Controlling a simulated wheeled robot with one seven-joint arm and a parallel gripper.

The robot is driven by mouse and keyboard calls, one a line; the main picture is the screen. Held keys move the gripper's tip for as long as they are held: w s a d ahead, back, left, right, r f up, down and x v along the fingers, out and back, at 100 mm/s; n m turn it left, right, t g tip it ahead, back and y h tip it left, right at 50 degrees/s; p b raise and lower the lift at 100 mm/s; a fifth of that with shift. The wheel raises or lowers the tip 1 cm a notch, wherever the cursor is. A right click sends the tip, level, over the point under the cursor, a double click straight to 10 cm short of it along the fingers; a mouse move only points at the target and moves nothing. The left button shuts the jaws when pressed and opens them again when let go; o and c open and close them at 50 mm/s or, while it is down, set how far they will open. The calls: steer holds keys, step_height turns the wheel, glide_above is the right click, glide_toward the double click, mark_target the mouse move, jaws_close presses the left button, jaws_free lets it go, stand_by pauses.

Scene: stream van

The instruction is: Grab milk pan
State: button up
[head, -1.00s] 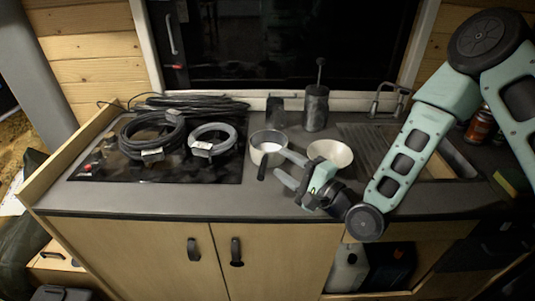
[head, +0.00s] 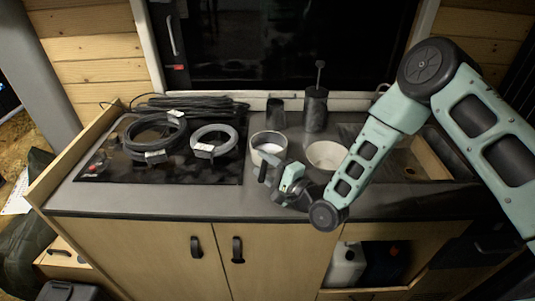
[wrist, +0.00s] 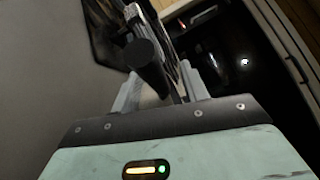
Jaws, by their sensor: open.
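The milk pan (head: 268,139) is a small pale pan with a dark handle, standing on the counter right of the hob in the head view. My gripper (head: 272,174) is at its front side, low over the counter, with the jaws open. In the wrist view the dark handle (wrist: 150,62) rises between the two spread fingers of my gripper (wrist: 158,92). I cannot tell whether either finger touches it. The pan's body is mostly hidden in the wrist view, and my gripper covers part of its front in the head view.
A cream bowl (head: 324,155) stands just right of the pan, close to my arm. A dark cup (head: 275,112) and a tall canister (head: 315,110) stand behind. Coiled cables (head: 153,140) lie on the black hob (head: 110,170) at the left. The front counter strip is clear.

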steer(key=shift+c, duration=0.3)
jaws_close()
steer(key=shift+r, duration=0.1)
